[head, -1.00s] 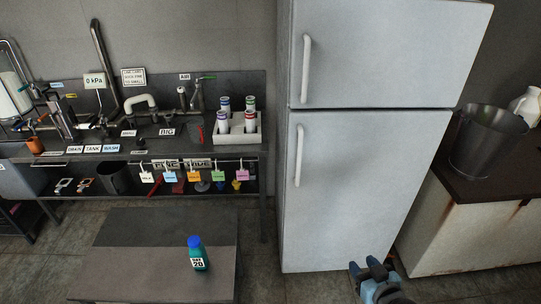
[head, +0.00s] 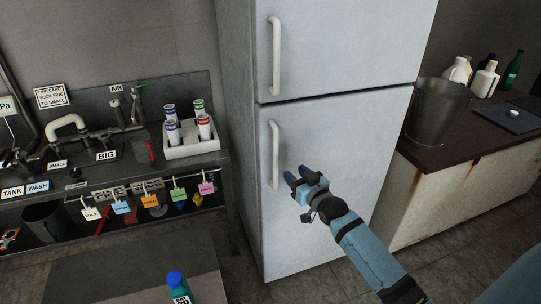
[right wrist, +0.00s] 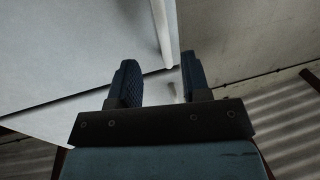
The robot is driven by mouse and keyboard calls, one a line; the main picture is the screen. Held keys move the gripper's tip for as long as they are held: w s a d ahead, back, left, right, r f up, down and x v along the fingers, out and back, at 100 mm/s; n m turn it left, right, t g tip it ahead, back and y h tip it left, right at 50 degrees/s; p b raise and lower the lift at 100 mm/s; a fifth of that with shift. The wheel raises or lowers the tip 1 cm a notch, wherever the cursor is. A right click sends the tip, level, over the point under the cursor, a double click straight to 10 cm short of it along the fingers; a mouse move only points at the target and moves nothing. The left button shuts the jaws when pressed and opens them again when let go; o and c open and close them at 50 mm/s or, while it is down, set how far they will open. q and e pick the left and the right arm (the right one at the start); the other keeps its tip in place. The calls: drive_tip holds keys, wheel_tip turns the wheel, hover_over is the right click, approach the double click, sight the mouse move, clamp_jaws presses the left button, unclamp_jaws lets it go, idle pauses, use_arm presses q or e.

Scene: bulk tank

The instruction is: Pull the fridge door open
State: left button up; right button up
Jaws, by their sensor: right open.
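The white fridge has an upper door (head: 340,50) and a taller lower door (head: 345,150), both closed. The upper handle (head: 275,55) and the lower handle (head: 274,155) are vertical white bars near the left edges of the doors. My right gripper (head: 298,176) is open and empty, in front of the lower door, just right of the lower end of the lower handle and apart from it. In the right wrist view its two dark fingers (right wrist: 160,85) stand apart, with a white handle bar (right wrist: 162,35) beyond them. My left gripper is not in view.
A counter (head: 455,170) with a metal bucket (head: 436,112) and bottles stands right of the fridge. A workbench (head: 110,175) with pipes, a tube rack (head: 192,147) and hanging tags stands left. A low table (head: 130,275) holds a blue-capped bottle (head: 178,287).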

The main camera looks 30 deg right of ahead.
sight(277, 156)
drive_tip(key=w, duration=1.1)
drive_tip(key=shift+w+d, duration=0.2)
drive_tip(key=shift+w, duration=0.2)
clamp_jaws()
